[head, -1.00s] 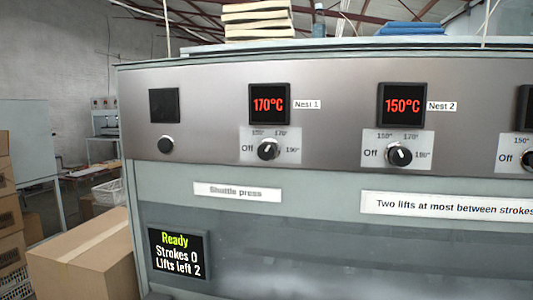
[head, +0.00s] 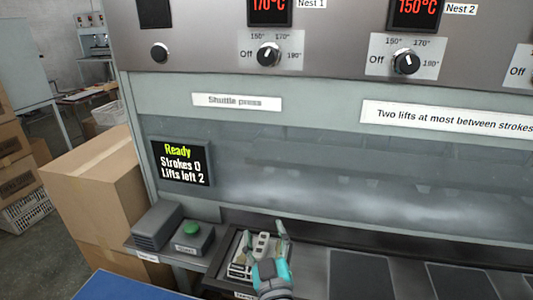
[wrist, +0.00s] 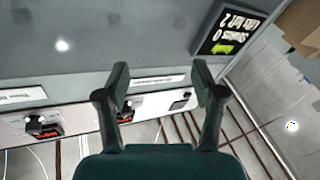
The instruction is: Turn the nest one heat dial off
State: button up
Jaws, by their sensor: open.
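The Nest 1 heat dial (head: 268,54) is a round black knob on a white plate, marked Off at the left, then 150°, 170° and 190°. Its white mark appears to point up and right, toward 170°. The Nest 1 display (head: 269,8) above it reads 170°C in red. My gripper (head: 264,238) is open and empty, well below the dial, in front of the press. In the wrist view, my gripper's spread fingers (wrist: 161,74) have nothing between them, and the panel appears upside down beyond them.
The Nest 2 dial (head: 407,62) sits to the right under a 150°C display (head: 414,10). A small black knob (head: 160,53) is at the left. A green button (head: 192,229) and a cardboard box (head: 100,195) are lower left. A status screen (head: 181,163) reads Ready.

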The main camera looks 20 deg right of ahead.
jog(key=w+r+m+h, duration=0.2)
jog(key=w+r, duration=0.1)
jog(key=r, duration=0.5)
jog(key=w+r+m+h, duration=0.1)
jog(key=w+r+h, duration=0.15)
jog(key=r, duration=0.65)
jog(key=m+h, duration=0.4)
jog(key=m, duration=0.1)
send_near(265, 61)
jog(key=x, duration=1.1)
jog(key=shift+w+d+r, duration=0.1)
jog(key=shift+w, duration=0.1)
jog(key=shift+c, duration=0.3)
jog(key=shift+g, duration=0.3)
jog(key=c, duration=1.1)
